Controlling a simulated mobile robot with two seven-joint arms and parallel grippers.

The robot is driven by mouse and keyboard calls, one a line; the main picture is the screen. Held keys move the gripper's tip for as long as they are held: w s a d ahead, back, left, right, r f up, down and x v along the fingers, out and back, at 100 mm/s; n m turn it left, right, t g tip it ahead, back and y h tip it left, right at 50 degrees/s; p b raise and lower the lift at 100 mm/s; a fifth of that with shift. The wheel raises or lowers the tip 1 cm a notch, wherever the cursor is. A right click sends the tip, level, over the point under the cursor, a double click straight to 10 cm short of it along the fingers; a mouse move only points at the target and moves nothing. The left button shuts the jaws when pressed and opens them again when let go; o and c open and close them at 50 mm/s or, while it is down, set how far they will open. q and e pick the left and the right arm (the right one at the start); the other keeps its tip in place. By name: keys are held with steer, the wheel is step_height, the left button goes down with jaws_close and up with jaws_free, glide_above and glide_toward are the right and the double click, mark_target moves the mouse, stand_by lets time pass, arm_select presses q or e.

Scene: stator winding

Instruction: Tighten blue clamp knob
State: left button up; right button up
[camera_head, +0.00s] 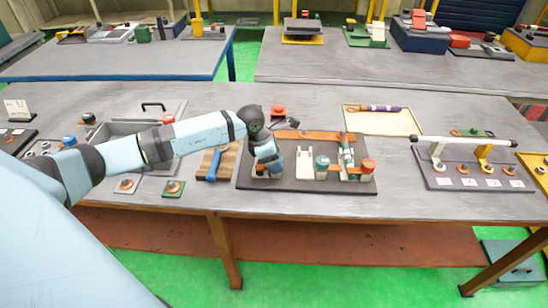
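My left arm comes in from the left, and its gripper (267,168) points down over the left end of a dark fixture board (290,186). What sits under the gripper is mostly hidden by it, with a little orange showing at its lower edge. I cannot tell whether the fingers are open or shut. A white block (304,163) stands between the gripper and the blue-green knob. My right gripper is not in view.
An orange bar (308,135) runs along the board's back. A wooden block with a blue-handled tool (214,165) lies just left. A red button box (279,111) stands behind. A white-barred rack (465,142) and a cream tray (400,124) are to the right.

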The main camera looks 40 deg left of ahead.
mark_target(257, 166)
arm_select(q)
steer(key=c, duration=0.9)
steer(key=shift+o, duration=0.2)
steer(key=shift+f+m+b, duration=0.2)
steer(key=shift+m+b, duration=0.1)
steer(key=shift+b, duration=0.3)
steer(key=shift+r+m+b, duration=0.2)
steer(key=shift+m+b, duration=0.1)
steer(key=o, duration=0.9)
steer(key=shift+a+r, duration=0.1)
steer(key=shift+r, duration=0.05)
steer(key=b+v, duration=0.1)
steer(key=v, duration=1.2)
steer(key=shift+w+a+r+b, duration=0.1)
steer(key=shift+a+r+b, duration=0.15)
steer(key=shift+a+b, duration=0.05)
steer(key=shift+h, duration=0.3)
